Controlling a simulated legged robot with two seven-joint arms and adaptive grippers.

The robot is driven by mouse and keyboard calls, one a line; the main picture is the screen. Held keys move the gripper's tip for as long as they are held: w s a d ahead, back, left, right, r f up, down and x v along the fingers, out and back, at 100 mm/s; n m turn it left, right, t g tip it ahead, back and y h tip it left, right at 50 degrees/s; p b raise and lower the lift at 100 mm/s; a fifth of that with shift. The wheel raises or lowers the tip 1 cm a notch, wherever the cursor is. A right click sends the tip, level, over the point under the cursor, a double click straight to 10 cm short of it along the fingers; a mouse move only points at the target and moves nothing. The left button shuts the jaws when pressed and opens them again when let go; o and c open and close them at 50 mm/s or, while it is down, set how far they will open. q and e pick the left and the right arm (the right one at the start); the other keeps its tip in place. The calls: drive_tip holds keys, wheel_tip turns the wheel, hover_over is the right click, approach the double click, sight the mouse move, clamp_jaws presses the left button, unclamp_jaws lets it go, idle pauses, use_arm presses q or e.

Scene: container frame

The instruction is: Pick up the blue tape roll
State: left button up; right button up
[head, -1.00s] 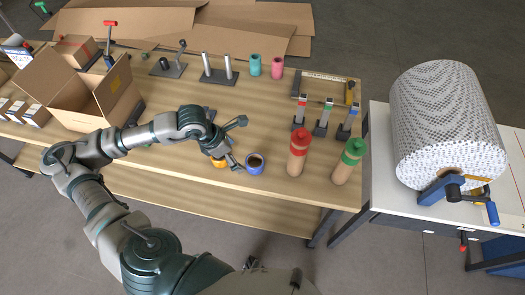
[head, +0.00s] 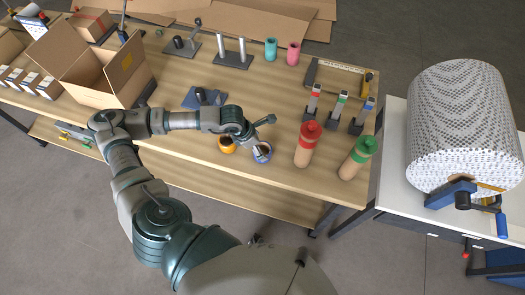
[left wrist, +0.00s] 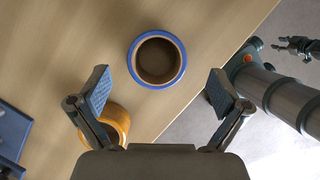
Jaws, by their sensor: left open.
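The blue tape roll (head: 266,155) lies on the wooden table near its front edge, partly hidden by my left gripper (head: 254,145) in the head view. In the left wrist view the roll (left wrist: 183,62) is a blue-edged ring with a brown core, seen from above. My left gripper (left wrist: 158,88) is open and empty. The roll shows beyond its fingertips, roughly centred between the two fingers. What looks like my right gripper (left wrist: 295,46) shows small at the right of that view, and its jaw state is unclear.
An orange tape roll (head: 226,145) stands just left of the blue one; it sits behind the left finger in the wrist view (left wrist: 118,118). Red-capped (head: 306,146) and green-capped (head: 357,160) bottles stand to the right. A blue object (head: 205,97) lies behind.

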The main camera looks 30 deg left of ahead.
use_arm(q)
drive_tip(key=x, duration=0.5)
drive_tip(key=shift+a+f, duration=0.15)
drive_tip(key=shift+a, duration=0.2)
drive_tip(key=c, duration=1.2)
use_arm(e)
drive_tip(key=shift+s+d+f, duration=0.1)
drive_tip(key=shift+s+d, duration=0.1)
drive_tip(key=shift+s, duration=0.55)
